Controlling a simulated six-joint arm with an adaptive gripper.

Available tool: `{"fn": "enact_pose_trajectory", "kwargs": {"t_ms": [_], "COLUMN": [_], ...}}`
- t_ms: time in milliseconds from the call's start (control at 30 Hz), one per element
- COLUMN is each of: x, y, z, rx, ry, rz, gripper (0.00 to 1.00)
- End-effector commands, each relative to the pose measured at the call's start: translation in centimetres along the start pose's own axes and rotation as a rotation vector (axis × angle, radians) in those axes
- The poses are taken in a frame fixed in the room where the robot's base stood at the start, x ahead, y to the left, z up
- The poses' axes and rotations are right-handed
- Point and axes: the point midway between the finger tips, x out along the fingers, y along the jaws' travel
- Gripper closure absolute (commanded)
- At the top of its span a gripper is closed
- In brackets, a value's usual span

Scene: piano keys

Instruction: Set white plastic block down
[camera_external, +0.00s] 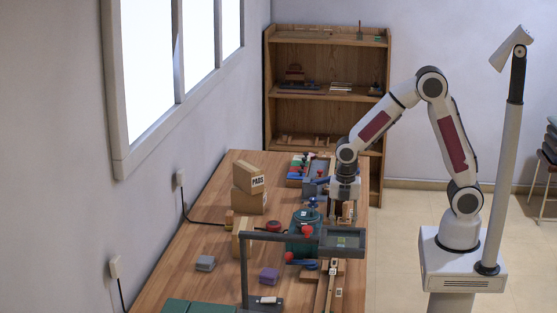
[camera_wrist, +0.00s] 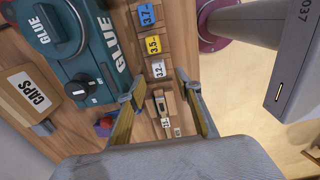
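My gripper (camera_external: 343,218) points down over the right edge of the workbench, beyond the teal glue pot. In the wrist view its two fingers (camera_wrist: 160,92) are spread wide, with no white block visible between them. Below the gap is a wooden strip with a small wooden piece (camera_wrist: 165,104) on it; I cannot tell whether anything touches it. A small white piece (camera_external: 267,300) lies on a dark base at the near end of the bench, far from my gripper. It may be the white plastic block, but is too small to be sure.
The teal glue pot (camera_wrist: 80,45) stands close beside my gripper. A CAPS box (camera_wrist: 30,92) and tags 3.7, 3.5 and 3.2 (camera_wrist: 158,69) are nearby. A dark raised frame (camera_external: 285,237) stands nearer the camera. Grey (camera_external: 205,263) and purple (camera_external: 269,275) blocks sit on the bench (camera_external: 180,285).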

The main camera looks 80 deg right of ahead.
Motion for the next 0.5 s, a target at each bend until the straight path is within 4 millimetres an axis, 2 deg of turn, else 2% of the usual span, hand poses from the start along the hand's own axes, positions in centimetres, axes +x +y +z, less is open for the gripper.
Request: {"fn": "enact_pose_trajectory", "kwargs": {"t_ms": [267,500], "x": [-1.4,-4.9], "y": [-0.4,-1.8], "z": [0.0,0.0], "rx": [0.06,0.236], "ry": [0.001,0.01], "rz": [0.023,0.079], "gripper": [0.66,0.66]}}
